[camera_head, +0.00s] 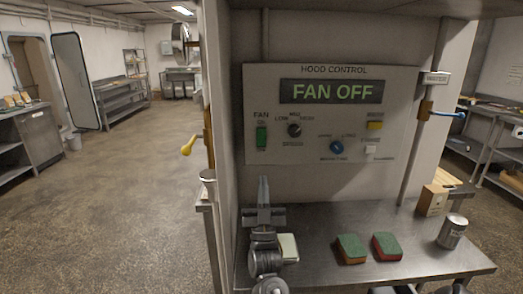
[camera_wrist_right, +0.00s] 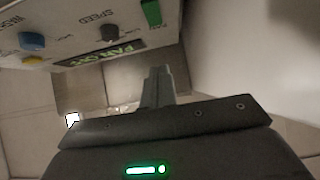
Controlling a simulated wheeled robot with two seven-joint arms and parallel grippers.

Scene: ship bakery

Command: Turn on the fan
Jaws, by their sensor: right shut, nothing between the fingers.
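The hood control panel (camera_head: 330,165) is on the wall above a steel table. Its display (camera_head: 331,92) reads "FAN OFF". The green fan switch (camera_head: 262,138) is at the panel's left side, and it also shows at the top of the right wrist view (camera_wrist_right: 151,12). My right gripper (camera_head: 263,181) is shut and empty, with its fingertips pointing up, below the green switch in the picture and apart from it. Its fingers also show in the wrist view (camera_wrist_right: 158,72). My left gripper is not in view.
The panel also has a black speed knob (camera_head: 294,130), a blue knob (camera_head: 336,147) and a yellow button (camera_head: 375,125). Two green-topped sponges (camera_head: 351,247) (camera_head: 386,245) and a metal can (camera_head: 452,231) are on the table (camera_head: 415,262). A yellow-handled lever (camera_head: 188,146) sticks out at left.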

